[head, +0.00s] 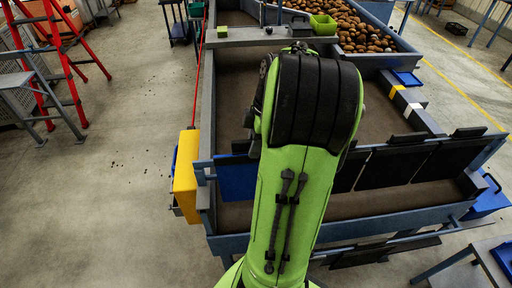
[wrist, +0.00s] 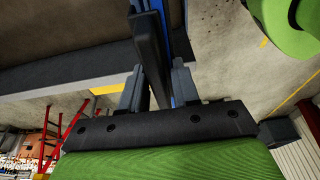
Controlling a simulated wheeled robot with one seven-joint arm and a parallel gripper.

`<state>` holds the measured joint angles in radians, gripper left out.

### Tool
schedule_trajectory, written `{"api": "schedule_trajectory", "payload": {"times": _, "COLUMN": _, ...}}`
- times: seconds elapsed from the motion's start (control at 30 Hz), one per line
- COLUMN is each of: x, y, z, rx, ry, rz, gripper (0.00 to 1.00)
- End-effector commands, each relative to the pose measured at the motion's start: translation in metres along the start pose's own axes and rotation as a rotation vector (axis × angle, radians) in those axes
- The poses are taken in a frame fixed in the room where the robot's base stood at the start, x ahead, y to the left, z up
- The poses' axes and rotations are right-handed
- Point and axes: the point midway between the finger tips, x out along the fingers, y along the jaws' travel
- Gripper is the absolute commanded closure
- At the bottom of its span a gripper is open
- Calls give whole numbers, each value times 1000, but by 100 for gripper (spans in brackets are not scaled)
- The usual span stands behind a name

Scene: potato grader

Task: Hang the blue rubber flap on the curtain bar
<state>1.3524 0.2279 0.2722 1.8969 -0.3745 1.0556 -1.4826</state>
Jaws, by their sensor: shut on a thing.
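The blue rubber flap (head: 236,179) hangs upright at the left end of the curtain bar (head: 204,162); its right part is hidden behind my arm. Whether its top rests on the bar or only sits close to it, I cannot tell. Several black flaps (head: 398,164) hang along the bar to the right. In the head view my arm hides my gripper. In the wrist view my gripper (wrist: 158,88) is shut on a dark bar-like piece (wrist: 148,45), which looks like the blue flap's top holder. A thin blue strip shows beside it.
A yellow box (head: 186,172) sits on the grader's left side. Dark flat pieces (head: 385,250) lie on a lower front rail.

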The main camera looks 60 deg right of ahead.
Motion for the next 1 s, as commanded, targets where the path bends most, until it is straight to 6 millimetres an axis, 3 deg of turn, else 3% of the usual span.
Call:
{"api": "schedule_trajectory", "payload": {"times": 0.13, "x": -1, "y": 12, "z": 0, "rx": -2, "ry": 0, "rz": 1, "gripper": 100}}
{"api": "schedule_trajectory", "payload": {"times": 0.53, "x": 32, "y": 11, "z": 8, "rx": -2, "ry": 0, "rz": 2, "gripper": 100}}
{"api": "schedule_trajectory", "payload": {"times": 0.93, "x": 34, "y": 11, "z": 8, "rx": -1, "ry": 0, "rz": 2, "gripper": 100}}
{"api": "schedule_trajectory", "payload": {"times": 0.97, "x": 34, "y": 11, "z": 8, "rx": -1, "ry": 0, "rz": 2, "gripper": 66}}
{"api": "schedule_trajectory", "payload": {"times": 1.0, "x": 34, "y": 11, "z": 8, "rx": -1, "ry": 0, "rz": 2, "gripper": 60}}
